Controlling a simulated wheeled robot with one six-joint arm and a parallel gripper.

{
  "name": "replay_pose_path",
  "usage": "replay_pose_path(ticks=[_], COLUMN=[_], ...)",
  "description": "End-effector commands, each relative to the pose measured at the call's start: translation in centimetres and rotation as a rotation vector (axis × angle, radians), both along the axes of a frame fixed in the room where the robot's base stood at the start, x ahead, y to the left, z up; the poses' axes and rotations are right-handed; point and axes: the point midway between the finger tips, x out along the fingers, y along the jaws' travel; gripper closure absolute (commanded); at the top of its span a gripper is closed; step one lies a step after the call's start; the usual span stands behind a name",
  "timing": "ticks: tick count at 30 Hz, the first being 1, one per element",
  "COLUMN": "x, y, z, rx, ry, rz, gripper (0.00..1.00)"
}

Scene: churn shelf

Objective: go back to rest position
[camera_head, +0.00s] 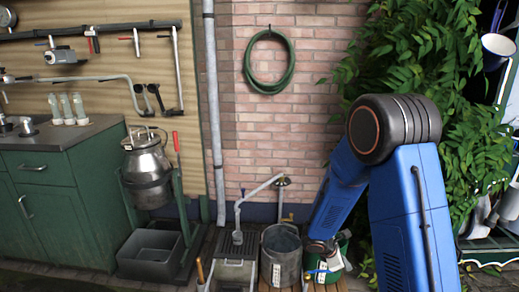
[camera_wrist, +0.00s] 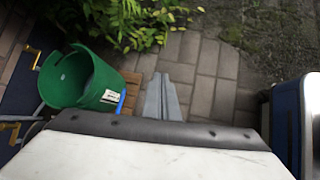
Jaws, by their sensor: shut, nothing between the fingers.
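My gripper (camera_wrist: 163,82) shows in the wrist view as two grey fingers side by side, shut and with nothing between them. It points over brick paving, to the right of a green bucket (camera_wrist: 88,82). In the head view my blue arm reaches up, bends at a dark round joint and comes down to the wrist near the green bucket (camera_head: 341,272). The fingertips cannot be made out there. The bucket has a white label and lies beside the fingers in the wrist view. I cannot tell how far below them it is.
A metal bucket (camera_head: 281,256) stands left of the green one, beside a grey grated basin (camera_head: 235,266). A metal churn (camera_head: 147,168) hangs in a green stand. Leafy plants (camera_head: 410,60) crowd the arm at right. Open paving (camera_wrist: 215,65) shows right of the fingers.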

Motion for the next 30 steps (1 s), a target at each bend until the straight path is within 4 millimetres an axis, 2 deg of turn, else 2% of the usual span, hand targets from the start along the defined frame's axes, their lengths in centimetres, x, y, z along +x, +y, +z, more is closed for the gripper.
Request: replay_pose_path(ticks=[1,3,12,21,30], x=[-0.4,-1.2,-5.4,-10.5,-16.1], y=[-0.3,-0.7,-1.9,-2.3,-1.8], z=[1.7,3.6,11.0,16.9,21.6], rx=[0.014,0.031,0.126,0.246,0.389], ry=[-0.031,-0.067,-0.215,-0.346,-0.461], rz=[-0.041,-0.098,-0.342,-0.576,-0.796], gripper=[1.00,1.00,1.00,1.00,1.00])
